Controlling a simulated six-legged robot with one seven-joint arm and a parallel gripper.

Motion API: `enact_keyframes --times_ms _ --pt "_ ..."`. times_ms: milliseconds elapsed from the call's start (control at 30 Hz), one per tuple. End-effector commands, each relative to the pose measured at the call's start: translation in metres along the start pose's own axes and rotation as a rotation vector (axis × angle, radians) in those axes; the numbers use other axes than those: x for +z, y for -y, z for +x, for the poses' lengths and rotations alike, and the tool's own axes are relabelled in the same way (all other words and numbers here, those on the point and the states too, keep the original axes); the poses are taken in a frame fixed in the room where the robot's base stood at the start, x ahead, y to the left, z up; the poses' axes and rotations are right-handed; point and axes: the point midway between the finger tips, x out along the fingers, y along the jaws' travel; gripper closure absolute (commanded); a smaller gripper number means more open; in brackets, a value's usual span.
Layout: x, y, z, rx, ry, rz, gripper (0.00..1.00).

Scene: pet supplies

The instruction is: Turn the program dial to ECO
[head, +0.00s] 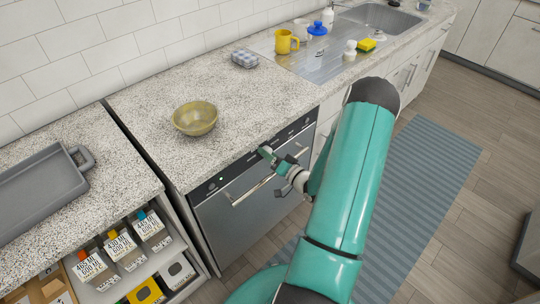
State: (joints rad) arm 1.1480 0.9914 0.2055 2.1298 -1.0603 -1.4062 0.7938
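The dishwasher (243,208) has a steel front, a bar handle and a dark control panel (222,178) along its top edge, just under the counter. Small light marks show near the panel's left end and towards its right end. I cannot make out the program dial or any ECO lettering; my gripper covers part of the panel. My gripper (270,155) is in front of the middle of the panel, above the handle. It is too small to tell whether its fingers are open or shut, or whether they touch the panel.
A yellow bowl (195,118) stands on the speckled counter (145,118). A yellow mug (285,42), a sponge (366,44) and bottles are near the sink (380,18). A blue striped mat (425,165) covers the floor.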

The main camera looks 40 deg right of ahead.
Motion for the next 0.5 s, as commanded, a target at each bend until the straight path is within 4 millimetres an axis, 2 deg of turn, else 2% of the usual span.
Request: enact_keyframes --times_ms 267,367,500 --pt "0.0 0.0 -0.002 0.0 0.0 -0.001 0.41" --pt "-0.001 -0.001 -0.01 0.001 -0.001 -0.001 0.41" --pt "-0.001 -0.001 -0.033 0.003 -0.001 0.0 0.41"
